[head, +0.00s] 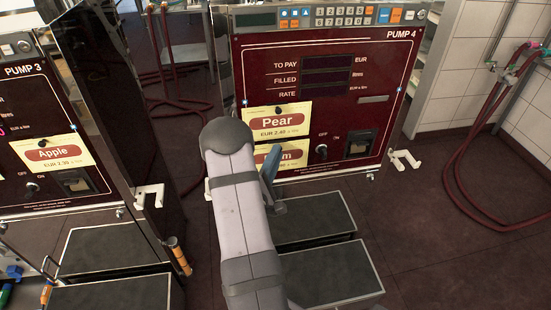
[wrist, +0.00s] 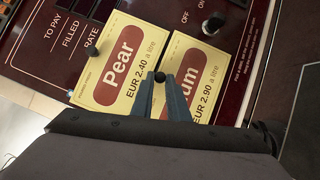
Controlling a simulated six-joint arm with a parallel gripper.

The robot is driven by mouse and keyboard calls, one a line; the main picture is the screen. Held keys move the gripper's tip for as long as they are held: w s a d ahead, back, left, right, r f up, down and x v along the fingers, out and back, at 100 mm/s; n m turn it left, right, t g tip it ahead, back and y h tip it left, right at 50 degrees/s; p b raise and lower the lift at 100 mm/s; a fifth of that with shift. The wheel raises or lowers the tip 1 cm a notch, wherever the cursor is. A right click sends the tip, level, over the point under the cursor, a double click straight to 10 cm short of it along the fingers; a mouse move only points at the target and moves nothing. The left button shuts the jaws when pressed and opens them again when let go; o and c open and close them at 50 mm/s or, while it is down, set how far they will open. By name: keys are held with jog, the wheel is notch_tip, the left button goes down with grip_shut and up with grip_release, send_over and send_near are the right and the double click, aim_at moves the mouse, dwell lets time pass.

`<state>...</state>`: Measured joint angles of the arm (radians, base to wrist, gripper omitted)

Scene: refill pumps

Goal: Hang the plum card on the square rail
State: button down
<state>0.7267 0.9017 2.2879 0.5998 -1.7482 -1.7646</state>
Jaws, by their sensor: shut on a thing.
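The plum card (wrist: 205,82) is yellow with a dark red label reading "…um" and EUR 2.90 a litre. It lies below the Pear card, in front of pump 4's dark red panel; contact with the panel is unclear. I cannot tell which part is the square rail.
The Pear card (head: 285,121) hangs just above. A round switch (head: 321,149) and a black socket (head: 359,145) sit to the right. White hooks (head: 403,160) stick out beside the pump. Dark trays (head: 330,274) lie below.

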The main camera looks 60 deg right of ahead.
jog(key=shift+w+d, duration=0.4)
jog(key=shift+f+b, duration=0.75)
jog(key=shift+f, duration=0.1)
dwell(1.2)
jog(key=c, duration=1.6)
grip_release()
jog(key=shift+c, duration=0.2)
jog(key=b+v, duration=0.2)
jog(key=v, duration=0.5)
jog(key=shift+a, duration=0.2)
